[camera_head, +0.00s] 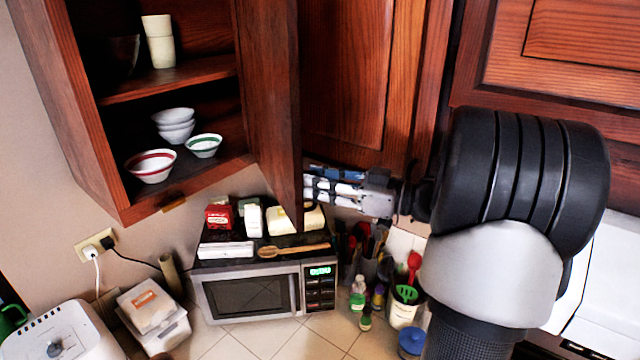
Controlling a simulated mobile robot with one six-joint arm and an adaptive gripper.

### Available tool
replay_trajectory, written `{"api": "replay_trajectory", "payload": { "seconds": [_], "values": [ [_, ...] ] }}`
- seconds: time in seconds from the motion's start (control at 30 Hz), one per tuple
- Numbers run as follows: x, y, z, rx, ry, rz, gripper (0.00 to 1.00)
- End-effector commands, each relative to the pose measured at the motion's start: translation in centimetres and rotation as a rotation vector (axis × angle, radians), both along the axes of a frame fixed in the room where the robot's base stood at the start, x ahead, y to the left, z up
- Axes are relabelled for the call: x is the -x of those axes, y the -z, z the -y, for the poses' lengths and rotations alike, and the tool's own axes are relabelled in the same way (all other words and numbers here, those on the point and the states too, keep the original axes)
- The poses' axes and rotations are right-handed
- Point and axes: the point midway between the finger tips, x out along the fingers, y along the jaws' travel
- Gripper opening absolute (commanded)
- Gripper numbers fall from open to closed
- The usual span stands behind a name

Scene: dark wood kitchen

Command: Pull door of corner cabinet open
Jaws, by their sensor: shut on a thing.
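The corner cabinet (117,212) at the upper left stands open, and its shelves show. Its dark red-brown wood door (270,100) stands swung out, seen nearly edge-on at the right of the opening. My gripper (310,184) comes in from the right and is at the lower part of the door's right-hand face. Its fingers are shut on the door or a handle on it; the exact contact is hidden.
Below are a microwave (250,296) with packages and a wooden spoon (293,249) on top, and utensils in a holder (402,314). Another closed cabinet front (345,70) is behind my gripper.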

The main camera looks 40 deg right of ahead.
Motion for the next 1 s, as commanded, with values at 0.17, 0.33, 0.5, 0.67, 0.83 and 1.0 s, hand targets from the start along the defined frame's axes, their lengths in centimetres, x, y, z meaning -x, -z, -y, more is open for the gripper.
{"api": "replay_trajectory", "payload": {
  "seconds": [0.17,0.33,0.5,0.67,0.83,1.0],
  "values": [
    [-0.4,-0.6,0.5,0.003,0.019,0.012,0.28],
    [-0.4,-0.6,0.4,0.003,0.018,0.012,0.29],
    [-0.4,-0.6,0.4,0.003,0.018,0.013,0.29],
    [-0.4,-0.6,0.4,0.003,0.017,0.013,0.29],
    [-0.2,-0.6,0.5,0.003,0.018,0.013,0.29],
    [1.5,-0.6,1.5,0.003,0.02,0.013,0.29]
  ]
}}
